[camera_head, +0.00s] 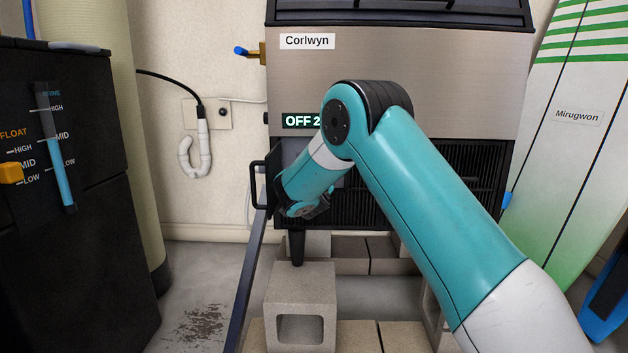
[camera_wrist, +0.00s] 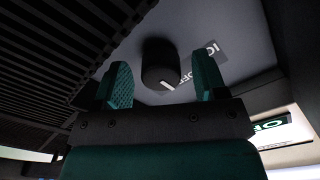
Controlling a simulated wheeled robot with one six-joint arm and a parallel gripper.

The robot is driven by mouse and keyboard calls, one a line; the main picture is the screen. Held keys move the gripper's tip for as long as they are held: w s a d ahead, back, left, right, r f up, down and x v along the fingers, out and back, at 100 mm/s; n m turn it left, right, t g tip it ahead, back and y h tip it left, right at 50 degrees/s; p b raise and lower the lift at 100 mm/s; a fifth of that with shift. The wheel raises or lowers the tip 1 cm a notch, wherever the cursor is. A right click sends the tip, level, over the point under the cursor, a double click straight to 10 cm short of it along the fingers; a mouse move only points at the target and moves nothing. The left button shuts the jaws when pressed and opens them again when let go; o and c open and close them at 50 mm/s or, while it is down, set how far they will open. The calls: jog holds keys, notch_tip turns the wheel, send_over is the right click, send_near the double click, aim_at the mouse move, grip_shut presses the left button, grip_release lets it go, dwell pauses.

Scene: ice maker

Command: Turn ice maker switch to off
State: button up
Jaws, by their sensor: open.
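In the head view my gripper (camera_head: 308,205) hides the knob.
A dark panel with a black handle (camera_head: 257,185), seemingly an open door, stands left of my gripper. Concrete blocks (camera_head: 300,285) are below. A black unit with sliders (camera_head: 70,200) is at left, and a white-green board (camera_head: 575,130) at right.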

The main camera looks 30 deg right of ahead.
jog(key=v, duration=1.7)
jog(key=shift+p, duration=0.45)
jog(key=shift+s+a, duration=0.15)
